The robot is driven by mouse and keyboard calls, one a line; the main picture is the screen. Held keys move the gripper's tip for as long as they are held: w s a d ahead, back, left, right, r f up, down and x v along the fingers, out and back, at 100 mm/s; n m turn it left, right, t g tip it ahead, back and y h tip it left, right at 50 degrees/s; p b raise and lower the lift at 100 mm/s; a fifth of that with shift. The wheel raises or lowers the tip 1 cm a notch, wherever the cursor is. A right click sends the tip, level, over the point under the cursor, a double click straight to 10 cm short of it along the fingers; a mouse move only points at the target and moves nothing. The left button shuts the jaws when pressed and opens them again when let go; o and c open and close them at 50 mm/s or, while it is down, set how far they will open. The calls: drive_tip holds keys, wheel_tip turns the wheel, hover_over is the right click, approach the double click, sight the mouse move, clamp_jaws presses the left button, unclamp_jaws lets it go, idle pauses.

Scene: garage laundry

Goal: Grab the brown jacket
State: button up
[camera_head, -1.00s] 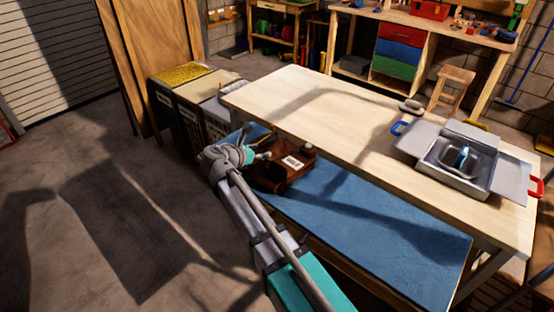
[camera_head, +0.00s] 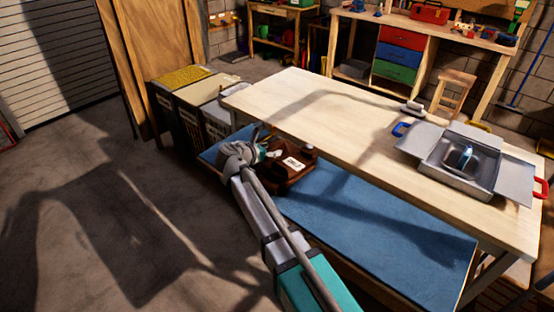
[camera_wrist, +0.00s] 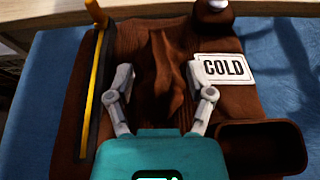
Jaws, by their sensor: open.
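The brown jacket (camera_head: 284,174) lies rumpled on the blue lower shelf of the table. In the wrist view the jacket (camera_wrist: 148,50) fills the middle, with a raised fold between my fingers. A white label reading COLD (camera_wrist: 224,68) lies on its right part. My gripper (camera_wrist: 163,76) is open over the jacket, one finger on each side of the fold. I cannot tell whether the fingertips touch the cloth. In the head view my wrist covers the jacket's left side.
A yellow-and-black long tool (camera_wrist: 92,90) lies along the jacket's left side. A brown open box-like shape (camera_wrist: 262,150) is at lower right. The wooden tabletop (camera_head: 330,115) overhangs the shelf behind the jacket. The blue shelf (camera_head: 390,235) is clear to the right.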

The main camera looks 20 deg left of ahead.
drive_tip(key=shift+b+x, duration=0.35)
drive_tip(key=shift+x, duration=1.05)
clamp_jaws()
